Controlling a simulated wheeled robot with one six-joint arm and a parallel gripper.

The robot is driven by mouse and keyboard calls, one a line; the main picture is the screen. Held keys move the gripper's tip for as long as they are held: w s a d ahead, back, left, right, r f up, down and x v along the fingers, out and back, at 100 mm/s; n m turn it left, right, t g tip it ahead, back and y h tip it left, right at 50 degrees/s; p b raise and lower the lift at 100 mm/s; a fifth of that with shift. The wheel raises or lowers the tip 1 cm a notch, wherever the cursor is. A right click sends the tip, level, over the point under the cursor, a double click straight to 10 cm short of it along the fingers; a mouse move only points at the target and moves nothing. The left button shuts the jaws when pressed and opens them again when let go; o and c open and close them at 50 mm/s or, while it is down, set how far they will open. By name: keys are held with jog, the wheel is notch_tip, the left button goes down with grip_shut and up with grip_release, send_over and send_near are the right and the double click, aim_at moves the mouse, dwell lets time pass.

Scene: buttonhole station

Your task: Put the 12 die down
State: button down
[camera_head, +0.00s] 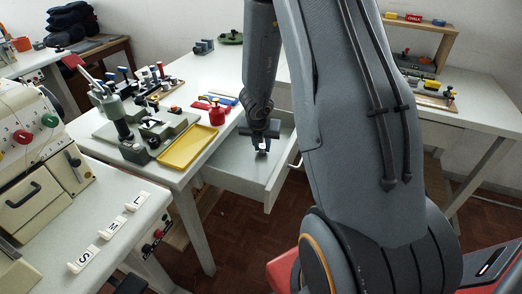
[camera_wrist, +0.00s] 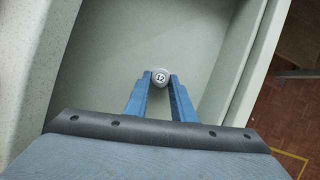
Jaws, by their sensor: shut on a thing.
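My gripper (camera_wrist: 160,84) is shut on the 12 die (camera_wrist: 160,76), a small grey round-faced piece marked 12, held between the blue fingertips. In the head view my gripper (camera_head: 263,148) points down inside the open drawer (camera_head: 232,180) of the white table. The drawer also shows in the wrist view (camera_wrist: 215,45), with its pale floor behind the die. I cannot tell whether the die touches the drawer floor. In the head view the die is too small to make out clearly.
The drawer's walls stand close around my gripper. A machine (camera_head: 35,160) and tiles marked L, M, S stand at left.

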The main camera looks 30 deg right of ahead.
jog(key=shift+f, duration=0.35)
jog(key=c, duration=1.5)
grip_release()
jog(key=shift+r, duration=0.2)
jog(key=p+v, duration=0.6)
jog(key=v, duration=0.5)
jog(key=a+r+n+t+y, duration=0.25)
jog(key=a+r+n, duration=0.5)
jog(key=n, duration=0.65)
jog(key=s+a+r+n+g, duration=0.1)
jog(key=s+a+n, duration=0.1)
jog(key=s+n, duration=0.4)
jog(key=s+a+r+n+g, duration=0.1)
jog(key=s+n, duration=0.6)
jog(key=n, duration=0.7)
jog(key=s+a+r+n+g, duration=0.1)
jog(key=s+a+n+g, duration=0.2)
jog(key=s+n, duration=0.3)
jog(key=shift+s+a+n+g, duration=0.15)
jog(key=shift+n, duration=0.8)
jog(key=shift+s+a+n+g, duration=0.1)
jog(key=shift+a+n, duration=0.05)
jog(key=shift+n, duration=0.8)
